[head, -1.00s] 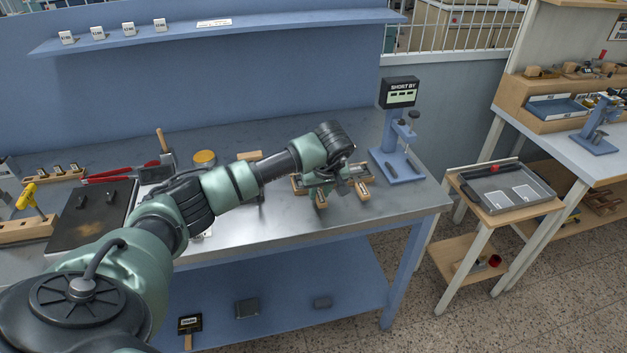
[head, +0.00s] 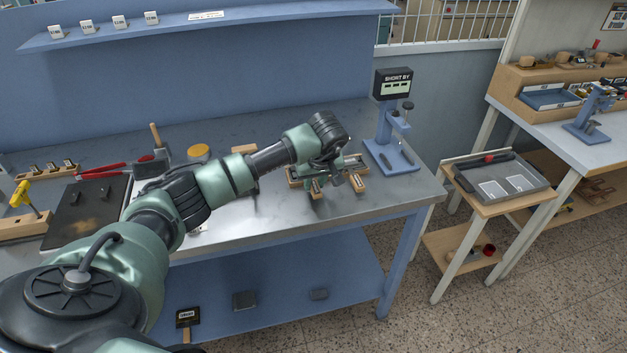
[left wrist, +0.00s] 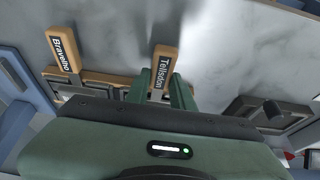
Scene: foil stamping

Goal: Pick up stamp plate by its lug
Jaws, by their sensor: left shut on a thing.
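A wooden rack (head: 295,184) stands on the metal bench at its right part, with two labelled wooden tabs at its front. In the left wrist view the tabs read "Bravelho" (left wrist: 62,50) and "Tellisdon" (left wrist: 163,68). My left gripper (head: 325,181) is low over the rack. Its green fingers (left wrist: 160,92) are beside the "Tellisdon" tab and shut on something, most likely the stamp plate. The plate and its lug are hidden by my gripper and wrist. My right gripper is not in view.
A blue stamping press (head: 388,140) stands just right of the rack. A dark pad (head: 85,212), red-handled pliers (head: 105,170) and a yellow-handled tool (head: 22,195) lie to the left. A side table with a grey tray (head: 497,184) is at right. The bench front is clear.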

